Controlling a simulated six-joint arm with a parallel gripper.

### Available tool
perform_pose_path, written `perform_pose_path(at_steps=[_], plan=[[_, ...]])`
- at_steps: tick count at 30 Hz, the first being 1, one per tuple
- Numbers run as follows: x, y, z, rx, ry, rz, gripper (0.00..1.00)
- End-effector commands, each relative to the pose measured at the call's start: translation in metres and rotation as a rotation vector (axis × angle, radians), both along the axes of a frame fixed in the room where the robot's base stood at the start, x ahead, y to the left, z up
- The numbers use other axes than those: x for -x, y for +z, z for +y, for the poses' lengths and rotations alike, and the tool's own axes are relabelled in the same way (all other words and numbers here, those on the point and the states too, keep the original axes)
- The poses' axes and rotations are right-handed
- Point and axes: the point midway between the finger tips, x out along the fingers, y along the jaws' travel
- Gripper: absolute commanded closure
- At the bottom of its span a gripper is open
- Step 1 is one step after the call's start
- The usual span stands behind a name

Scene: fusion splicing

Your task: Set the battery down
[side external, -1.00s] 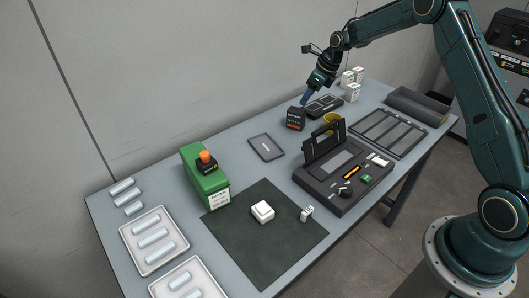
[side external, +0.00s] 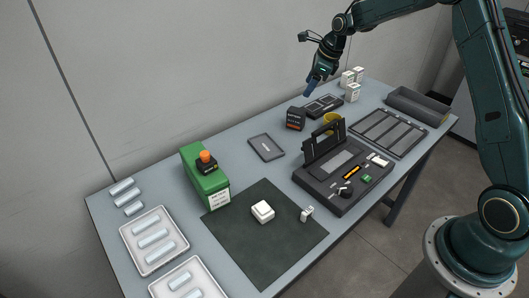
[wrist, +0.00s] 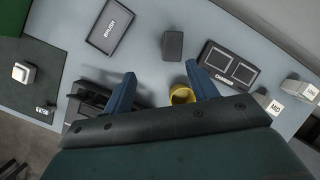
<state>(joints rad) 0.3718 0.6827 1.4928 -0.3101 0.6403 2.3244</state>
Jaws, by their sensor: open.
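The battery (side external: 296,118), a dark block with orange lettering, stands upright on the table just left of the charger (side external: 322,105). In the wrist view the battery (wrist: 173,45) shows from above, beside the charger (wrist: 228,65) with its two dark bays and apart from it. My gripper (side external: 309,89) is in the air above and a little behind the battery. In the wrist view its blue fingers (wrist: 157,78) are spread apart with nothing between them, and the battery lies beyond their tips.
A flat dark tray (side external: 266,147) lies left of the battery. A yellow cup (side external: 332,119) stands close by on the right, behind the splicer (side external: 343,175) with its raised lid. White boxes (side external: 352,92) stand beyond the charger. A green box (side external: 205,180) is farther left.

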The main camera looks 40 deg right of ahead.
Motion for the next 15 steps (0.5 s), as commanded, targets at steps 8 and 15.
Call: perform_pose_path(at_steps=[8, 15], plan=[[0.045, 0.073, 0.040, 0.181, 0.368, -0.058, 0.42], [0.095, 0.121, 0.072, 0.336, 0.689, -0.099, 0.42]])
